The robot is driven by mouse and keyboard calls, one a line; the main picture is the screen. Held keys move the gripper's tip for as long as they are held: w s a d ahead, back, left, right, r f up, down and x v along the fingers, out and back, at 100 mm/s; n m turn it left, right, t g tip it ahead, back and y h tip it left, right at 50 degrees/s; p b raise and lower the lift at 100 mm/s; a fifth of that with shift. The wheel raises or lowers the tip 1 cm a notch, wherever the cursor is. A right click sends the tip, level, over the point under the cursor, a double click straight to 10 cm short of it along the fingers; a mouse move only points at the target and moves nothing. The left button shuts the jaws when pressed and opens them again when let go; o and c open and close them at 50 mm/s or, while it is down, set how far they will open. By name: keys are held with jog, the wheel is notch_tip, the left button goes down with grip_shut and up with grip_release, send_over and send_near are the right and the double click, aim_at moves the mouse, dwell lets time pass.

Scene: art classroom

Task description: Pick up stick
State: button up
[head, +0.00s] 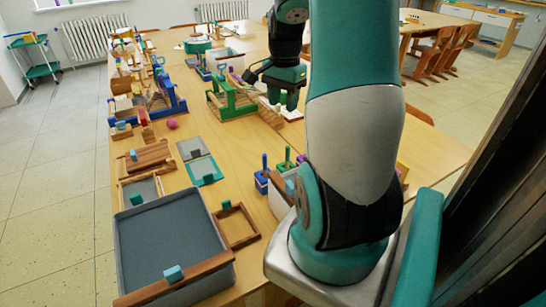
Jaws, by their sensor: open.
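My gripper (282,100) hangs pointing down over the middle of the long wooden table (215,115), open. Just below it is a pale piece with a brown wooden edge (270,117); I cannot tell whether the fingers touch it. No stick can be made out for certain. One may be too small to see or hidden behind my arm, which covers the table's right part.
A green frame (232,103) stands just left of my gripper, with a blue wooden frame (170,100) farther left. A large grey tray (165,240) is at the near left. Coloured upright pegs (265,165) stand near my arm's base.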

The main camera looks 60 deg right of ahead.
aim_at(288, 147)
jog(key=shift+m, duration=0.5)
jog(key=f, duration=0.4)
jog(key=d+f, duration=0.1)
jog(key=f, duration=0.6)
jog(key=shift+s+d+f, duration=0.25)
jog(key=shift+s+f, duration=0.05)
jog(key=shift+s, duration=0.05)
jog(key=shift+s+d+f, duration=0.1)
jog(key=shift+s+f, duration=0.05)
jog(key=shift+f, duration=2.95)
grip_shut()
